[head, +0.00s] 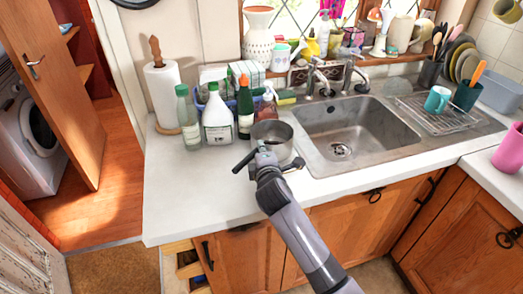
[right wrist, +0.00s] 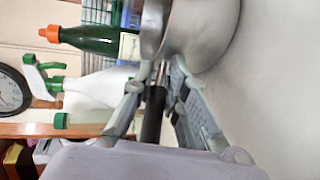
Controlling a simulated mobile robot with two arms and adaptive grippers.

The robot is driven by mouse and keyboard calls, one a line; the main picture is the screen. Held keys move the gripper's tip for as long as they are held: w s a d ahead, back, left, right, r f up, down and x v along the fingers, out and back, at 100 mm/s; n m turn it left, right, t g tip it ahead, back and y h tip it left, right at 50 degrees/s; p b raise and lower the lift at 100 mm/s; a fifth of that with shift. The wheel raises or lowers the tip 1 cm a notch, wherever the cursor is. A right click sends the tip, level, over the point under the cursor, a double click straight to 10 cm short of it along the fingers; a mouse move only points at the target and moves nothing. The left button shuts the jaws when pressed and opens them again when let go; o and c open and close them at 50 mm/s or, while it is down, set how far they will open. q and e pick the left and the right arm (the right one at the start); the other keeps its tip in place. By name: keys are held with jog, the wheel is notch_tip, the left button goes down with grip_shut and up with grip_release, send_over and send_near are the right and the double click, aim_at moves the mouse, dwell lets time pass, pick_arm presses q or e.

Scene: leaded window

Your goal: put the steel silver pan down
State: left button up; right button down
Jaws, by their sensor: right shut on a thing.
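The steel silver pan (head: 273,137) is at the counter, just left of the sink, with its open top up. It also shows large at the top of the right wrist view (right wrist: 205,30). My right gripper (head: 262,157) is shut on the pan's dark handle (right wrist: 153,112), which points toward the front of the counter. In the right wrist view the pan's base is at or very close to the white counter (right wrist: 275,70); I cannot tell whether it touches. My left gripper is not in view.
Bottles stand close behind and left of the pan: a white spray bottle (head: 217,120), a green bottle (head: 245,112) and a clear one (head: 188,120). The sink (head: 345,125) is right of it. The counter's left front (head: 190,195) is clear.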

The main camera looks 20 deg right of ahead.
jog(key=c, duration=2)
grip_release()
jog(key=shift+c, duration=0.2)
jog(key=o, duration=0.5)
jog(key=shift+c, duration=0.2)
jog(key=v, duration=1.2)
jog(key=shift+b, duration=0.45)
jog(key=shift+f, duration=0.1)
